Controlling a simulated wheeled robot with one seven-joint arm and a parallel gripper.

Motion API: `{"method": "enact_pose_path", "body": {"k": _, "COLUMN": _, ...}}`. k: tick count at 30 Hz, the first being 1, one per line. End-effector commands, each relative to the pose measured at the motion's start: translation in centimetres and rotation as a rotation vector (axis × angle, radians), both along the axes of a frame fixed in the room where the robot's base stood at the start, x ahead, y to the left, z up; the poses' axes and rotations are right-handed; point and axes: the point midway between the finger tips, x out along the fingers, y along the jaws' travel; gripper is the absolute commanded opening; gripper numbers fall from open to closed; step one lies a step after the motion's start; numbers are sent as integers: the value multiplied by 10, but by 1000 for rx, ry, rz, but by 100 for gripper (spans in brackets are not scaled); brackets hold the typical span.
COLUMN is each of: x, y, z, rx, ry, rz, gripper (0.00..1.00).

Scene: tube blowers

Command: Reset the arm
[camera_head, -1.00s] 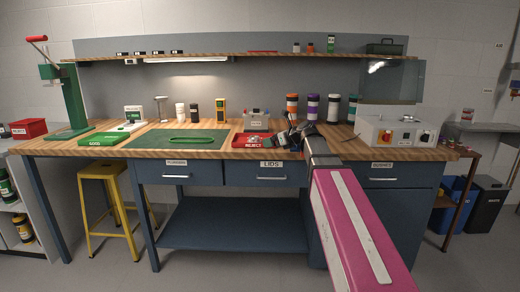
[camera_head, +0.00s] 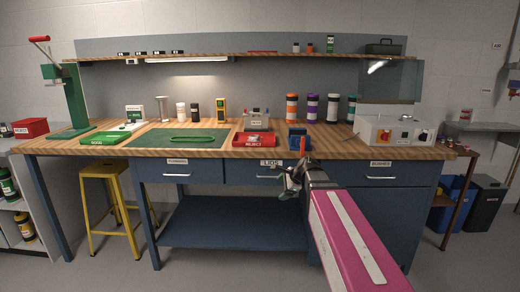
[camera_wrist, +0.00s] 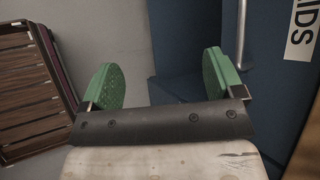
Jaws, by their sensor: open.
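My gripper (camera_head: 290,180) is in front of the bench's front edge, before the LIDS drawer (camera_head: 255,173), with my pink arm link reaching up to it from the lower right. In the wrist view its two green finger pads (camera_wrist: 162,82) stand wide apart with nothing between them. The drawer's label shows sideways at the upper right of the wrist view, beside a metal handle (camera_wrist: 241,32).
The wooden bench (camera_head: 350,148) carries a red REJECT tray (camera_head: 254,139), a blue holder (camera_head: 298,138), a white control box (camera_head: 396,131) and several capped tubes (camera_head: 312,107). A yellow stool (camera_head: 103,172) stands at the left. The floor before the bench is clear.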

Motion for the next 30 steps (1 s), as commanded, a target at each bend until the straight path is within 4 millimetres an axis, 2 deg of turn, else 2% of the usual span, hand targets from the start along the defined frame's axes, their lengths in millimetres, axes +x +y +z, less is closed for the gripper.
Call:
{"method": "enact_pose_path", "body": {"k": 1, "x": -18, "y": -6, "z": -25, "rx": -90, "ry": -10, "rz": 82, "gripper": 87}}
{"method": "enact_pose_path", "body": {"k": 6, "x": -67, "y": -30, "z": -92, "rx": -375, "ry": -43, "rz": 415, "gripper": 87}}
{"method": "enact_pose_path", "body": {"k": 12, "x": -128, "y": -60, "z": -156, "rx": -631, "ry": -38, "rz": 855, "gripper": 87}}
{"method": "enact_pose_path", "body": {"k": 15, "x": -154, "y": -74, "z": -178, "rx": -711, "ry": -27, "rz": 1054, "gripper": 87}}
{"method": "enact_pose_path", "body": {"k": 20, "x": -180, "y": -87, "z": -197, "rx": -775, "ry": -12, "rz": 1267, "gripper": 87}}
{"method": "enact_pose_path", "body": {"k": 30, "x": -181, "y": -88, "z": -198, "rx": -777, "ry": -11, "rz": 1276, "gripper": 87}}
